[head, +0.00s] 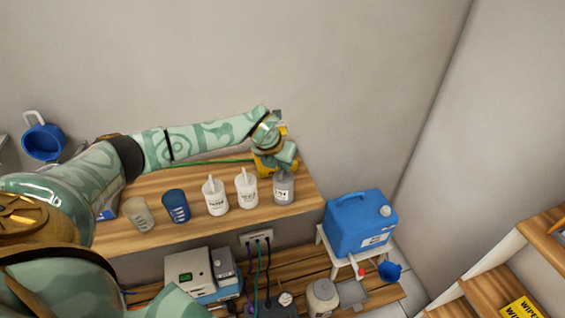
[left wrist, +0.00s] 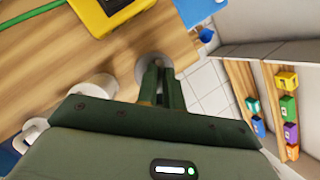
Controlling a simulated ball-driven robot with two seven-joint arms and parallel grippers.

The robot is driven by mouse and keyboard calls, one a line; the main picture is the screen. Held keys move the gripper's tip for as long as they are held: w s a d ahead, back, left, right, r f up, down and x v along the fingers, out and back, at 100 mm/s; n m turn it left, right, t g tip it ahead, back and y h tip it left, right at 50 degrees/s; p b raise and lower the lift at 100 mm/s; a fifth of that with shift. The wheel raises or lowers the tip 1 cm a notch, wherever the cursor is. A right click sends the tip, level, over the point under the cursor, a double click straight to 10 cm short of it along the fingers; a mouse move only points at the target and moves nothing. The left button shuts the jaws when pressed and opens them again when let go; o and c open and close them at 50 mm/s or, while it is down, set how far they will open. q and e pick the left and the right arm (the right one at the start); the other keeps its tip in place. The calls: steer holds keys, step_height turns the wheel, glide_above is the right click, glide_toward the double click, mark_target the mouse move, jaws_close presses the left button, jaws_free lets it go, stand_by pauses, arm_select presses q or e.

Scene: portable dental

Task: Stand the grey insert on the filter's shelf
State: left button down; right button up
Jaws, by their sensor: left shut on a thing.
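The grey insert (head: 284,190) is a grey cylinder with a pale label, upright at the right end of a row on the upper wooden shelf (head: 300,176). My left gripper (head: 283,170) is above it and shut on its top. In the left wrist view the fingers (left wrist: 160,84) close on the grey round insert (left wrist: 153,66), near the shelf's edge. I cannot tell whether its base touches the wood. No item is clearly marked as the filter. My right gripper is not in view.
White bottles (head: 215,197) (head: 246,189), a blue cup (head: 176,206) and a beige cup (head: 137,214) stand left of the insert. A yellow device (head: 264,165) sits behind it. A blue jug (head: 360,224) stands lower right. Bare wood lies right of the insert.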

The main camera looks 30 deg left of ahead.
arm_select(q)
steer(key=c, duration=1.5)
jaws_free()
steer(key=shift+o, duration=0.2)
